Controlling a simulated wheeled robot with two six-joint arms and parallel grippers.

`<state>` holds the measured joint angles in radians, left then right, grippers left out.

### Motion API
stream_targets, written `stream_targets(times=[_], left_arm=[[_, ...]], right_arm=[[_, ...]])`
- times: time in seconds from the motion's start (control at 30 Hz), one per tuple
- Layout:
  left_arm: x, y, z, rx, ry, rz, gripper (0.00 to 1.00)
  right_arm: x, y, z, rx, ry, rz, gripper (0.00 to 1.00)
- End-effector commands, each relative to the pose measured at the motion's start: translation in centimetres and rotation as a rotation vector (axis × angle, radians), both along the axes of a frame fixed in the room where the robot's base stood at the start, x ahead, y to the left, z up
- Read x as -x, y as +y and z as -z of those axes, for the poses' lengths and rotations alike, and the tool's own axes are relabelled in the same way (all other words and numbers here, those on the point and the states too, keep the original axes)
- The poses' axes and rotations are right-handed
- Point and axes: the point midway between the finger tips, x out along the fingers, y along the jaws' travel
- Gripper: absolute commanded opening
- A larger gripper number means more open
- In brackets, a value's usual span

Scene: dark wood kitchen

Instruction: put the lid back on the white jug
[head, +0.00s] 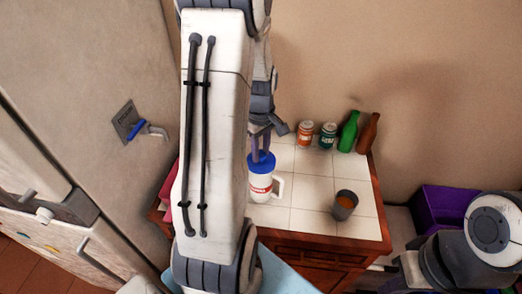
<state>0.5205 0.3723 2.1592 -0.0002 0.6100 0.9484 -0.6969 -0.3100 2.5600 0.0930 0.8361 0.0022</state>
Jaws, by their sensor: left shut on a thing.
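The white jug (260,188) stands upright on the tiled top of the cabinet, with a red label and its handle toward the right. The blue lid (262,163) is at the jug's mouth, and I see no clear gap between them. I cannot tell whether it is fully seated. My left gripper (261,148) points down from above and is shut on the lid's top. My left arm's big white link fills the middle of the view and hides the area left of the jug. My right arm shows at the lower right, but its gripper is out of view.
A grey cup (345,205) with brown contents stands right of the jug on the tiled cabinet top (300,222). An orange jar (306,133), a green jar (327,136), a green bottle (348,132) and a brown bottle (368,133) line the back. A purple crate (440,208) is at right.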

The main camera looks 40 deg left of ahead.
Motion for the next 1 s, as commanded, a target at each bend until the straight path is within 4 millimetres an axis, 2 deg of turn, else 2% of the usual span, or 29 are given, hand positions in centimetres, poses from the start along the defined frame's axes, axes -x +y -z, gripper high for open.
stream_targets(times=[0.47, 0.5, 0.57, 0.6, 0.8, 0.83, 0.9, 1.0], left_arm=[[0.0, 0.0, 0.04, 0.0, 0.0, 0.0, 0.0], [0.0, 0.0, 0.04, 0.0, 0.0, 0.0, 0.41], [0.0, 0.0, 0.04, 0.0, 0.0, 0.0, 0.64], [0.0, 0.0, 0.04, 0.0, 0.0, 0.0, 0.72], [-0.01, 0.01, 0.03, 0.0, 0.0, 0.0, 0.72], [0.0, 0.0, 0.03, 0.0, 0.0, 0.0, 0.76], [0.0, 0.0, 0.03, 0.0, 0.0, 0.0, 1.0], [0.0, 0.0, 0.03, 0.0, 0.0, 0.0, 1.0]], right_arm=[[0.0, 0.0, -0.19, 0.0, 0.0, 0.0, 0.0], [0.0, 0.0, -0.19, 0.0, 0.0, 0.0, 0.0], [0.0, 0.0, -0.19, 0.0, 0.0, 0.0, 0.0], [0.0, 0.0, -0.19, 0.0, 0.0, 0.0, 0.0], [0.0, 0.0, -0.19, 0.0, 0.0, 0.0, 0.0], [0.0, 0.0, -0.19, 0.0, 0.0, 0.0, 0.0], [0.0, 0.0, -0.19, 0.0, 0.0, 0.0, 0.0], [0.0, 0.0, -0.19, 0.0, 0.0, 0.0, 0.0]])
